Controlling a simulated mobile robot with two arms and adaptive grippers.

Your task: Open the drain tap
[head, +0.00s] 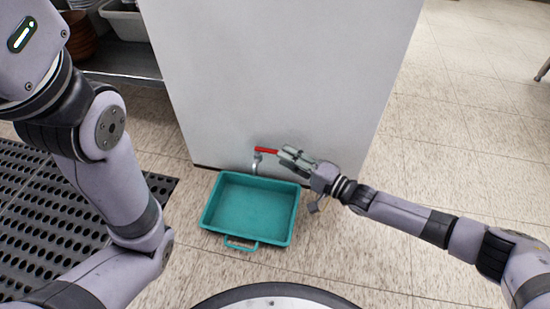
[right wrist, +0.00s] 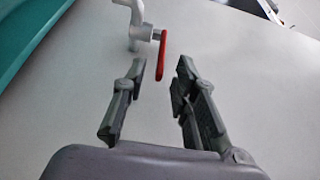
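The drain tap (head: 256,160) is a metal spout with a red lever handle (head: 267,150), low on the front of a white cabinet (head: 270,80). The lever lies roughly sideways, pointing right in the head view. My right gripper (head: 285,153) is just right of the lever. I cannot tell whether a finger touches the lever. My left gripper is out of view.
A teal tray (head: 250,204) with a handle lies on the tiled floor below the tap, appearing empty. A black perforated mat (head: 40,210) is at left. A shelf (head: 125,65) with a grey bin (head: 125,22) stands at upper left.

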